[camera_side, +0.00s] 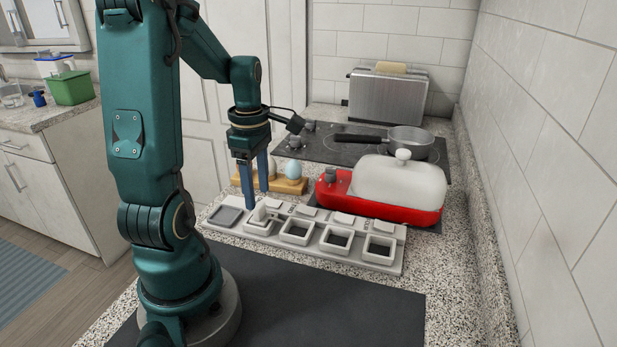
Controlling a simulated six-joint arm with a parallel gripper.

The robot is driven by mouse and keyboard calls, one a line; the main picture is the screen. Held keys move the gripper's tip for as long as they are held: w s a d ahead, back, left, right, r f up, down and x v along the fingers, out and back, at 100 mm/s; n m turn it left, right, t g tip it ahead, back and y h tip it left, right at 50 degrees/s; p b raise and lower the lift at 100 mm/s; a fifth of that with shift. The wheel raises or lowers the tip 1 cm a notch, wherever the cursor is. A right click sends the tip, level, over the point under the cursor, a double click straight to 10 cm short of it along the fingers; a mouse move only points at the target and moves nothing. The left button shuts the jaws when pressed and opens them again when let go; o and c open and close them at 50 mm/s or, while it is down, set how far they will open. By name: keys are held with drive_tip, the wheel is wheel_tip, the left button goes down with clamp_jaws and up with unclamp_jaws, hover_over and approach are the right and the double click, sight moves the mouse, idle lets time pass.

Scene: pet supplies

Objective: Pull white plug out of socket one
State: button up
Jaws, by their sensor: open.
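The pale socket strip (388,262) lies on the counter with several square sockets in a row. A small white plug (261,213) stands in the socket (257,228) second from the left end, beside a flat grey square (224,216). Any socket number is too small to read. My gripper (257,199) points down above the plug with its two blue fingers apart and nothing visibly held. The near finger's tip is just left of the plug in the picture. I cannot tell whether either finger touches it.
A red appliance (400,212) with a white lid stands right behind the strip. A wooden egg holder (290,186) is behind my gripper. A pan (408,142) sits on the cooktop, with a toaster (388,97) behind. A dark mat (330,305) in front is clear.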

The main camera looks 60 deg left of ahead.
sight(259, 205)
drive_tip(key=shift+f, duration=2.25)
clamp_jaws()
drive_tip(key=shift+r, duration=2.3)
